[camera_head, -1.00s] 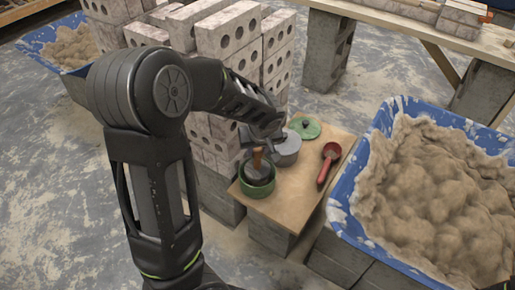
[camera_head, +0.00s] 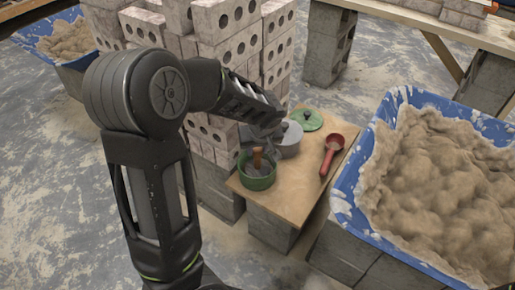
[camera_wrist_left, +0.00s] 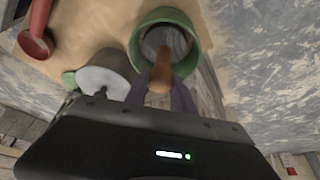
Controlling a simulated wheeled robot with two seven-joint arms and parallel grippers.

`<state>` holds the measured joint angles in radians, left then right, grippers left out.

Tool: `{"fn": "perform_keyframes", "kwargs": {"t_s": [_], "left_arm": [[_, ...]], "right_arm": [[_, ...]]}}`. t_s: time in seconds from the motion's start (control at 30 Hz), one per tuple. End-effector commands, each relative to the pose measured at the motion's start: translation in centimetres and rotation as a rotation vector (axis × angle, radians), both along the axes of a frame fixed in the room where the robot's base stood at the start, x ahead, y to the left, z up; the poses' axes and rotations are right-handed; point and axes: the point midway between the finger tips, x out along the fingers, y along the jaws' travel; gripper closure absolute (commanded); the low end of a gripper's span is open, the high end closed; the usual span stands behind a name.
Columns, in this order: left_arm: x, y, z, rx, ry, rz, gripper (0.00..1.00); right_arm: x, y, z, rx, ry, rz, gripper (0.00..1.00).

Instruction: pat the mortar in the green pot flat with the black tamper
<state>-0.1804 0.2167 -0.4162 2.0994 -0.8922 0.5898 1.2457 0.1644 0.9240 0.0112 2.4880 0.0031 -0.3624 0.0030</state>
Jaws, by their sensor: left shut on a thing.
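The green pot (camera_head: 257,181) stands at the near left part of a small wooden board. The tamper's wooden handle (camera_head: 257,157) stands up out of the pot, and its head is down inside, where grey shows. In the left wrist view the handle (camera_wrist_left: 160,76) points towards the camera, over the green pot (camera_wrist_left: 192,24). My left gripper (camera_head: 261,149) is above the pot, shut on the tamper's handle. The fingers are partly hidden by the wrist and handle. How flat the mortar is cannot be made out. My right gripper is not in view.
A grey pot (camera_head: 289,142) stands close behind the green pot, with a green lid (camera_head: 309,120) beyond it. A red scoop (camera_head: 331,155) lies to the right. Stacked bricks (camera_head: 228,50) rise behind my left arm.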

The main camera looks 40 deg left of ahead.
Motion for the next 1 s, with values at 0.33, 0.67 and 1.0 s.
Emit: {"fn": "perform_keyframes", "kwargs": {"t_s": [0.33, 0.67, 1.0], "left_arm": [[-0.1, 0.0, -0.2, 0.000, 0.003, 0.001, 1.00], [-0.1, 0.0, 1.2, 0.000, 0.002, -0.001, 1.00], [0.3, 0.5, 1.2, 0.000, 0.000, 0.002, 1.00]], "right_arm": [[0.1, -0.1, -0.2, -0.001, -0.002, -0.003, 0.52], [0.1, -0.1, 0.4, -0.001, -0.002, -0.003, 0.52], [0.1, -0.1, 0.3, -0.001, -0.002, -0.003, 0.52]]}}
